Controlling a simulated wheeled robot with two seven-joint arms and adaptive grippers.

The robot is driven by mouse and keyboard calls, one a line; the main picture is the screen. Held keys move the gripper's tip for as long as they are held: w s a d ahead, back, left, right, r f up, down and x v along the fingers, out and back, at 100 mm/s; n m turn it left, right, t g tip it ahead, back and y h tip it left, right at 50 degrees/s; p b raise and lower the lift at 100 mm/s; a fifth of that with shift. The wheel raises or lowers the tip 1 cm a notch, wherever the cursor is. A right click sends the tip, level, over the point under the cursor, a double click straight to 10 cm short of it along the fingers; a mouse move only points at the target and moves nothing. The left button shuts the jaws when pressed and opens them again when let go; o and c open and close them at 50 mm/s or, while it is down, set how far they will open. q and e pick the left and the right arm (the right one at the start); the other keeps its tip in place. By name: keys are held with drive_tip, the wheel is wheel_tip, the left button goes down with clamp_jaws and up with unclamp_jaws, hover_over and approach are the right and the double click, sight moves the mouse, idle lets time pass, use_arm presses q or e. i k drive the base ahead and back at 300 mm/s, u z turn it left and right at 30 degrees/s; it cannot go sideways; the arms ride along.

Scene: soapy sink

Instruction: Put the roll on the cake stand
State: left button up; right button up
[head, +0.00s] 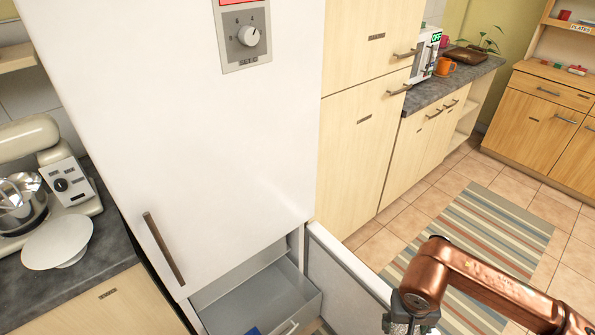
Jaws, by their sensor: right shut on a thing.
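A round white plate-like top, which looks like the cake stand (58,243), is on the dark counter at the left, in front of the stand mixer. Nothing lies on it. I do not see a roll. My right gripper (411,326) is at the bottom edge, at the free edge of the open lower fridge door (345,268). It is shut on that door, but its fingertips and the exact part held are cut off. My left gripper is not in view.
The white fridge (240,130) fills the middle, its upper door closed. A grey drawer (225,303) below stands open with something blue (252,331) inside. A cream mixer (40,150) stands at the left. A striped rug (485,230) lies on open floor.

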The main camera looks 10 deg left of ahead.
sight(62, 240)
drive_tip(key=z, duration=1.8)
drive_tip(key=k, duration=1.85)
drive_tip(key=u, duration=2.5)
drive_tip(key=i, duration=0.35)
drive_tip(key=u, duration=0.1)
